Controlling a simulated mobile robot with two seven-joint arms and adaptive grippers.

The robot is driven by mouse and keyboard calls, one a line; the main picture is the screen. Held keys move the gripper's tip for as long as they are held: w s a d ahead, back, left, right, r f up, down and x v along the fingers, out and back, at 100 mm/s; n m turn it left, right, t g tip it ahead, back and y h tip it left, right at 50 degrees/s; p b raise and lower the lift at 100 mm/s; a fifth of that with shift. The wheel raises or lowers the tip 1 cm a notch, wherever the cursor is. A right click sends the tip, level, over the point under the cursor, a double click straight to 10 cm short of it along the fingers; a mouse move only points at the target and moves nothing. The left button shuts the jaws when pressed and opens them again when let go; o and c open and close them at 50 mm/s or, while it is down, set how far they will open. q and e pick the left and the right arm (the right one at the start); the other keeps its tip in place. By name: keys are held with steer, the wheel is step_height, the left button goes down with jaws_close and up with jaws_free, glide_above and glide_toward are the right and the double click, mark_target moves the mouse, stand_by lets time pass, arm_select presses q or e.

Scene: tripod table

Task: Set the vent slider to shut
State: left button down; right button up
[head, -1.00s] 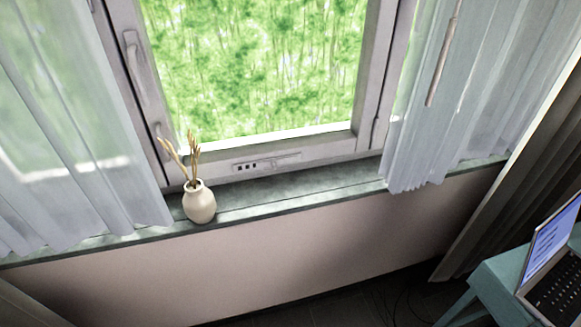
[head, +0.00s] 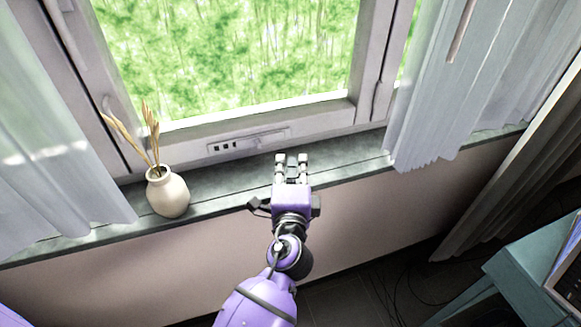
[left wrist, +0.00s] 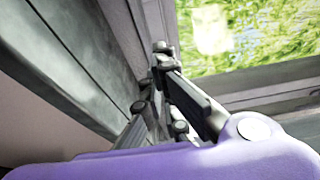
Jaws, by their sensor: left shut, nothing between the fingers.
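The vent (head: 248,141) is a pale strip set in the lower rail of the window frame. Dark slots (head: 224,146) show at its left end; the right part looks plain, and the slider's small tab is too small to make out clearly. My left gripper (head: 292,158) is shut and empty, over the sill just in front of the frame, to the right of and below the vent, apart from it. In the left wrist view my left gripper (left wrist: 162,52) points along the sill toward the window frame; I cannot make out the vent there. My right gripper is not in view.
A cream vase (head: 168,194) with dry stalks stands on the grey sill (head: 225,187), left of the gripper. Sheer curtains hang at left (head: 50,150) and right (head: 435,100). A teal table (head: 525,265) stands at lower right. The sill between vase and gripper is clear.

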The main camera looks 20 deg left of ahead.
mark_target(248, 144)
arm_select(q)
steer(key=x, duration=0.7)
steer(key=shift+r+p, duration=0.1)
steer(key=shift+p, duration=0.25)
steer(key=s+a+p, duration=0.1)
steer(key=s+a, duration=0.1)
steer(key=shift+s+a, duration=0.15)
steer(key=shift+a, duration=0.2)
steer(key=shift+s+a, duration=0.15)
steer(key=shift+a, duration=0.05)
steer(key=s+a, duration=0.1)
steer(key=a, duration=0.1)
steer(key=s+a, duration=0.2)
steer(key=s+a+p, duration=0.1)
steer(key=a, duration=0.1)
steer(key=shift+s+a, duration=0.2)
steer(key=shift+a, duration=0.15)
